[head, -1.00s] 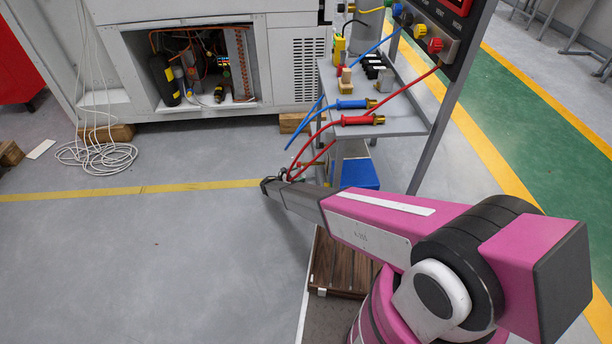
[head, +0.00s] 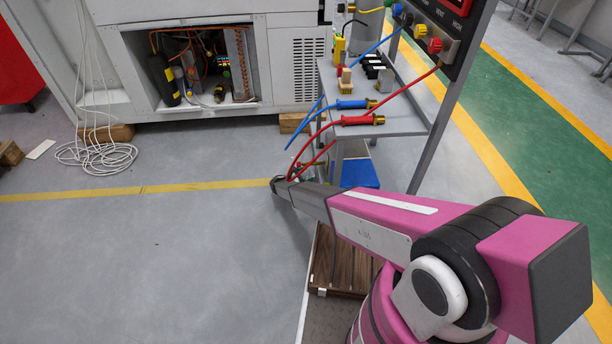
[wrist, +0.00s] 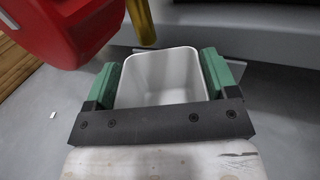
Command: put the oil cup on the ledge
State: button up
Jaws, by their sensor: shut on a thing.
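The oil cup (wrist: 163,88), a pale, square, open-topped cup, sits between the green fingers of my gripper (wrist: 160,76) in the wrist view. The fingers are shut on its left and right sides, and it looks empty inside. In the head view my arm's end reaches low beside the near-left side of a grey shelf (head: 405,120), which looks like the ledge. The cup is hidden in that view. The gripper's end there is small and dark, partly behind hanging hoses.
Red (head: 357,121) and blue (head: 352,104) hoses with brass ends lie on the shelf and hang off its left side near my arm. A red body (wrist: 72,30) and a brass cylinder (wrist: 142,22) are close in the wrist view. Open floor lies left.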

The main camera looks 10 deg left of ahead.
jog(key=o, duration=0.8)
jog(key=shift+a+r, duration=0.1)
jog(key=shift+r, duration=0.1)
jog(key=v, duration=1.1)
jog(key=shift+s+a, duration=0.3)
